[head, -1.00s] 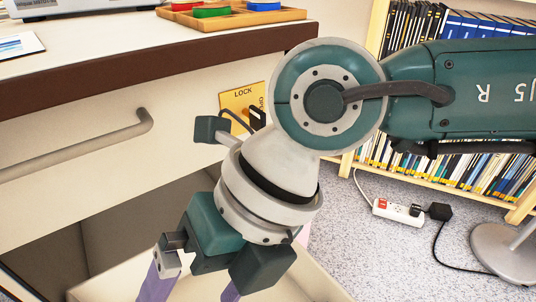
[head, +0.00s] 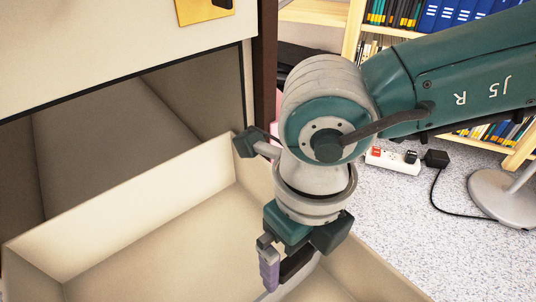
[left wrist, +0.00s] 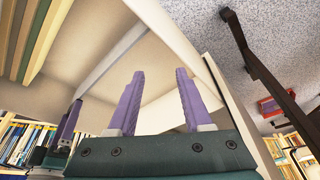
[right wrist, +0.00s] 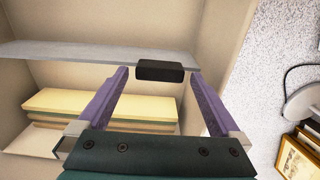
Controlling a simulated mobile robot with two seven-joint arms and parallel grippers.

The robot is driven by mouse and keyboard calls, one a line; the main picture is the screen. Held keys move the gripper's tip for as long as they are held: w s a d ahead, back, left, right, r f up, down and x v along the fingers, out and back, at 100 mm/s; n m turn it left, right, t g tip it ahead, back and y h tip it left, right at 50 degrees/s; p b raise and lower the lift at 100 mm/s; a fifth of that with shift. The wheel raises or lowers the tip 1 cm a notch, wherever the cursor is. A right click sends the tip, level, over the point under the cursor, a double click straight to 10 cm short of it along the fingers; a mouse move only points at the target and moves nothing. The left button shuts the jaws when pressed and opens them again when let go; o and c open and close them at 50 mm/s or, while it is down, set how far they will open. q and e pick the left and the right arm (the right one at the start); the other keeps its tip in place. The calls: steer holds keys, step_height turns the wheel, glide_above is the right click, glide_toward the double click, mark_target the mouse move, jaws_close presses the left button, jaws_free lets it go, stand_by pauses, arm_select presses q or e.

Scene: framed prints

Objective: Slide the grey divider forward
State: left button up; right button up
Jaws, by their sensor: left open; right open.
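The grey divider (right wrist: 60,52) shows in the right wrist view as a thin plate across the open drawer (head: 130,218). A black tab (right wrist: 160,71) stands on its edge. My right gripper (right wrist: 158,76) is open, with its purple fingers on either side of the tab; I cannot tell whether they touch it. In the head view this gripper (head: 284,277) points down into the drawer. My left gripper (left wrist: 160,72) is open with nothing between its fingers. It is outside the head view.
A stack of cream folders (right wrist: 100,105) lies in the drawer on the near side of the divider in the right wrist view. The cabinet (head: 110,45) is behind the drawer. A power strip (head: 390,160) and lamp base (head: 505,198) are on the floor to the right.

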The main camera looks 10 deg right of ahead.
jaws_close()
stand_by(0.9)
